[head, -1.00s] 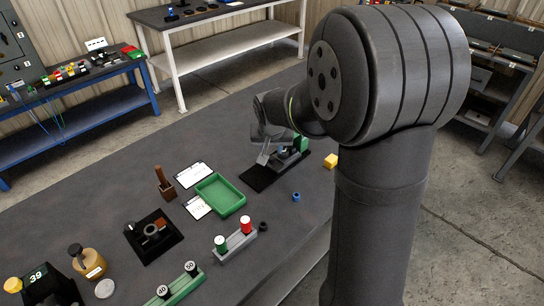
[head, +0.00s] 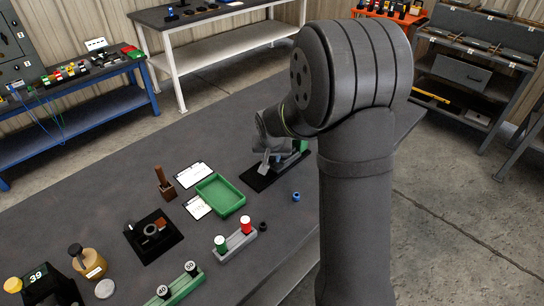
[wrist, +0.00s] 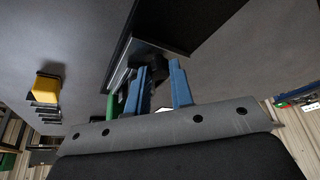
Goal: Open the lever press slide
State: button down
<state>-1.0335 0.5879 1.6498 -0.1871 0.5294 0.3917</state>
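The lever press stands on a black base plate (head: 256,181) at the table's far right side in the head view, mostly hidden by my arm. Its green part (head: 304,145) shows at the right end. In the wrist view the black base (wrist: 205,22) is at the top, with a grey metal part (wrist: 121,72) and the green part (wrist: 111,106) left of my fingers. My gripper (head: 266,167) is low over the press. In the wrist view its two blue fingers (wrist: 160,85) are apart, close to a dark part of the press. I cannot tell whether they touch it.
A green tray (head: 221,195), a blue ring (head: 296,197) and a grey holder with red and green pegs (head: 235,240) lie nearer on the table. A yellow block (wrist: 47,88) is left of the press in the wrist view. Table beyond the press is clear.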

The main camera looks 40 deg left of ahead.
jog(key=s, duration=0.9)
jog(key=shift+s, duration=0.2)
jog(key=c, duration=1.5)
grip_release()
jog(key=shift+c, duration=0.2)
jog(key=shift+r, duration=0.1)
jog(key=v, duration=1.7)
jog(key=x, duration=1.7)
